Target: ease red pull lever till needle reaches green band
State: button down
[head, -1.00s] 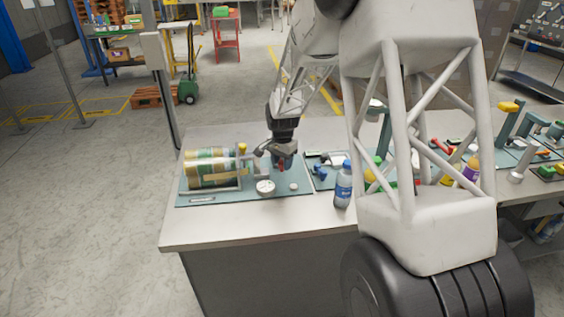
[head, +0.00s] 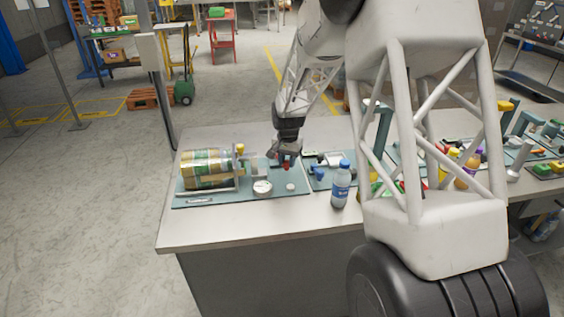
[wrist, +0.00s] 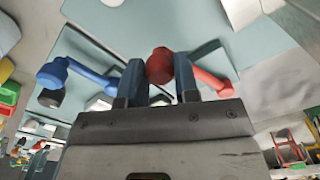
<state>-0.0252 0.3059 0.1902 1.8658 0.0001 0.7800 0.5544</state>
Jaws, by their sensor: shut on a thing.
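My gripper (wrist: 160,82) is shut on the round red knob (wrist: 159,66) of the red pull lever (wrist: 207,80); one dark finger stands on each side of it. In the head view my gripper (head: 286,158) is over the right part of the left teal panel (head: 235,201), with a little of the red lever (head: 287,167) below it. A round white gauge (head: 262,187) sits on that panel, left of my gripper. Its needle and green band are too small to read. The gauge face cannot be made out in the wrist view.
A blue lever (wrist: 75,72) is close to my gripper in the wrist view. A water bottle (head: 341,184) stands right of the panel. The table's front edge is clear.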

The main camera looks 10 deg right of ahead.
jog(key=shift+w+d+n, duration=0.3)
jog(key=shift+d+n, duration=0.4)
jog(key=shift+w+d+n, duration=0.25)
jog(key=shift+d+n, duration=0.45)
jog(key=c, duration=0.8)
grip_release()
jog(key=shift+c, duration=0.2)
jog(key=shift+r, duration=0.15)
notch_tip(320, 180, up, 8)
jog(key=shift+f, duration=0.2)
